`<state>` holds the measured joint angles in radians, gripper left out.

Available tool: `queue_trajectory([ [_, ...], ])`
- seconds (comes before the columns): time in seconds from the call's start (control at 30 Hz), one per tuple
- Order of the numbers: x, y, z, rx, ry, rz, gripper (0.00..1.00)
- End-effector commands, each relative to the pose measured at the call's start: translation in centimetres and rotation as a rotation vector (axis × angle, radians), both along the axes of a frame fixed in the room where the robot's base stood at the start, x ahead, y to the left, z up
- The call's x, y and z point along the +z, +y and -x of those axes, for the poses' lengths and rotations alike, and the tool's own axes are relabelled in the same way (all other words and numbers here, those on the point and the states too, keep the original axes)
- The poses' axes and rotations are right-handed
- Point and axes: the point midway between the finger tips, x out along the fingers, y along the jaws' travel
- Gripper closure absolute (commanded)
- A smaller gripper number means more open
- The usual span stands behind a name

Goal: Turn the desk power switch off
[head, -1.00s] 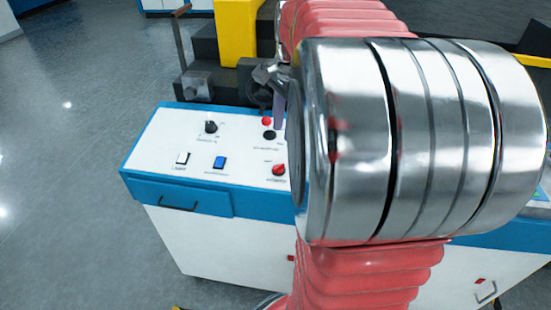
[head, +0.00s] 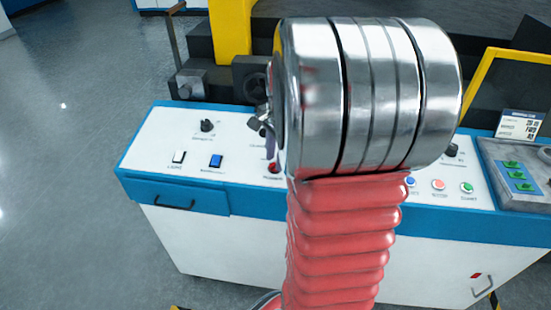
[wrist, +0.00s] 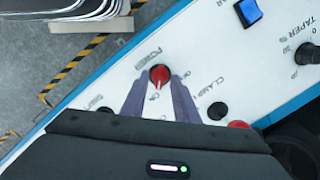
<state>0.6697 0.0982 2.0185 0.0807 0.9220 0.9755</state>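The power switch is a red rotary knob (wrist: 159,74) on the white desk panel, labelled POWER in the wrist view. A pale mark on it points down the picture, toward my gripper; the small position labels are too blurred to read surely. In the head view the knob (head: 274,168) shows just left of my red arm. My gripper (wrist: 158,87) is open, with one grey finger on each side of the knob's lower edge. I cannot tell whether the fingers touch it. In the head view the gripper is mostly hidden by my wrist.
Beside the knob are a CLAMP knob (wrist: 217,111) and a red button (wrist: 238,124). A blue rocker switch (head: 216,161) and a light switch (head: 179,157) lie left on the panel. A yellow post (head: 231,30) and dark machinery stand behind.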

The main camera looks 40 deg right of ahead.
Motion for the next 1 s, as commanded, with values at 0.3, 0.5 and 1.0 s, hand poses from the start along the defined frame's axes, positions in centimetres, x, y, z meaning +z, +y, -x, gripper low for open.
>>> queue_trajectory([
  [0.3, -0.92, 0.0, -0.1, 0.0, -0.001, 0.0, 0.73],
  [0.5, -0.9, -0.01, -0.1, 0.0, -0.001, 0.0, 0.79],
  [1.0, -0.95, -0.03, -0.05, -0.001, 0.0, 0.0, 1.0],
])
